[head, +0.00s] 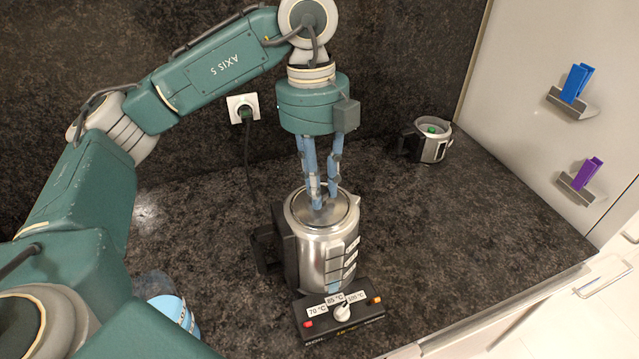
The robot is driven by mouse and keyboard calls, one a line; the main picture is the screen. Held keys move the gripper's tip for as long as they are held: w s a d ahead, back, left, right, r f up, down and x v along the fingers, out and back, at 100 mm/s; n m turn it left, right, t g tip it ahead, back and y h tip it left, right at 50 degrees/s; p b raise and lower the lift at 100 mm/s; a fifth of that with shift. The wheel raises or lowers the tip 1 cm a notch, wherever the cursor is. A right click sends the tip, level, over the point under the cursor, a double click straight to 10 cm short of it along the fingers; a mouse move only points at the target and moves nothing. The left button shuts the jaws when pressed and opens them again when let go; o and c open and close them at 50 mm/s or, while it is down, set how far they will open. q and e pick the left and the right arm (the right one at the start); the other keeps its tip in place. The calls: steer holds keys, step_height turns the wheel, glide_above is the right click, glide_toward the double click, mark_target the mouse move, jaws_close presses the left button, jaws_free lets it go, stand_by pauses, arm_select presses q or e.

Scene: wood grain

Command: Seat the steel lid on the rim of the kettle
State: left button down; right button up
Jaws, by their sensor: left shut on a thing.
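The steel kettle (318,259) stands upright on its dark base (341,318), with its black handle on the left and a column of small labels on the right of its body. The round steel lid (339,212) is at the kettle's mouth, inside the outline of the rim. I cannot tell whether it rests fully on the rim or sits slightly above it. My left gripper (323,202) points straight down over the kettle, its blue fingers shut on the lid at its middle. The fingertips hide the lid's grip. My right gripper is not in view.
A second, smaller steel pot (434,146) with a black handle stands at the back right. A blue-and-clear bottle (172,309) is at the lower left, beside my arm. A wall socket (243,109) with a cord is behind. The countertop right of the kettle is clear.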

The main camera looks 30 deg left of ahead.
arm_select(q)
steer(key=c, duration=1.4)
jaws_free()
steer(key=shift+c, duration=0.2)
step_height(320, 180, up, 12)
steer(key=a, duration=0.1)
steer(key=shift+w, duration=0.3)
steer(key=shift+f, duration=0.1)
